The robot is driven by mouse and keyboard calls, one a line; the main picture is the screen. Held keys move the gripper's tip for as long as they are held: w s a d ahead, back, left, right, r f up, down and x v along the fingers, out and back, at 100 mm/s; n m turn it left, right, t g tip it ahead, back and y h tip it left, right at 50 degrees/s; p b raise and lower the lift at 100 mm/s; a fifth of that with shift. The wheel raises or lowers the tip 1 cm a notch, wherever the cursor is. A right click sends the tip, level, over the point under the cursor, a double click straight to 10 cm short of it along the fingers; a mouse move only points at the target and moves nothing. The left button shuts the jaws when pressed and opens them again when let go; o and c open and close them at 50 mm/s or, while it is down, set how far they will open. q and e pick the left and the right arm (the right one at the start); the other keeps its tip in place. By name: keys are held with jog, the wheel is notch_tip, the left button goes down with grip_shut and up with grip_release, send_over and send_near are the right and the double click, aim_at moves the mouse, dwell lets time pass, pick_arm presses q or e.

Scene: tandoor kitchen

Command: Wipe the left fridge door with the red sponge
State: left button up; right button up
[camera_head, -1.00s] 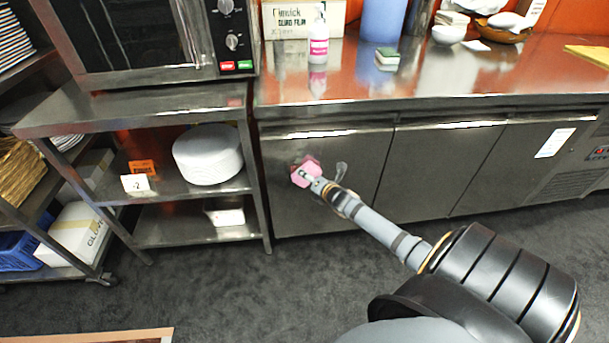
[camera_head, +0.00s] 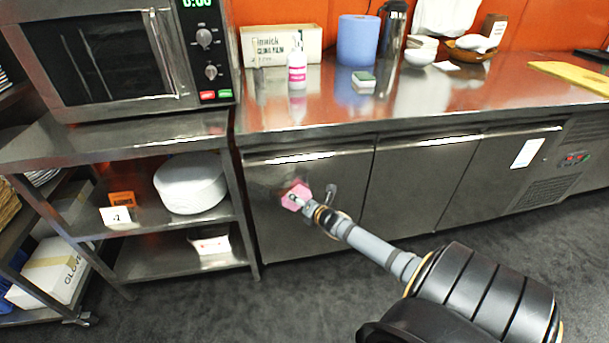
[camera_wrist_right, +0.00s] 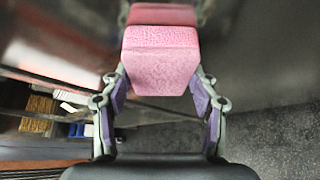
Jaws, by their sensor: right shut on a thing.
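The left fridge door (camera_head: 300,225) is a dark steel panel at the left end of the counter front in the head view. My right gripper (camera_head: 300,198) is in front of this door, shut on the sponge (camera_head: 292,196), which looks pinkish red. In the right wrist view the sponge (camera_wrist_right: 160,62) sits between the two fingers of my right gripper (camera_wrist_right: 160,95), with a pink reflection just beyond it on the steel. The sponge is at or very close to the door; I cannot tell whether it touches. My left gripper is not in view.
A steel shelf with white plates (camera_head: 190,183) stands left of the fridge, under a microwave (camera_head: 105,60). On the counter (camera_head: 430,95) are a pink-labelled bottle (camera_head: 297,70), a green-and-white sponge (camera_head: 363,82) and a blue roll (camera_head: 357,40). The dark floor (camera_head: 230,310) in front is clear.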

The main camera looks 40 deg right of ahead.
aim_at(288, 201)
jog(key=shift+w+a, duration=0.5)
jog(key=shift+a, duration=0.35)
jog(key=shift+w+a+b, duration=0.55)
jog(key=shift+a, duration=0.25)
jog(key=shift+w+a+r, duration=0.2)
jog(key=shift+w+a, duration=0.5)
jog(key=shift+a, duration=0.35)
jog(key=shift+w+a, duration=0.35)
jog(key=shift+a, duration=0.25)
jog(key=shift+w+a, duration=0.35)
jog(key=shift+a, duration=0.25)
jog(key=shift+f, duration=0.1)
jog(key=shift+s+a, duration=0.1)
jog(key=shift+s, duration=0.1)
jog(key=s+a+p, duration=0.2)
jog(key=s, duration=0.1)
jog(key=s+a+p, duration=0.1)
jog(key=s, duration=0.1)
jog(key=shift+d+f, duration=0.1)
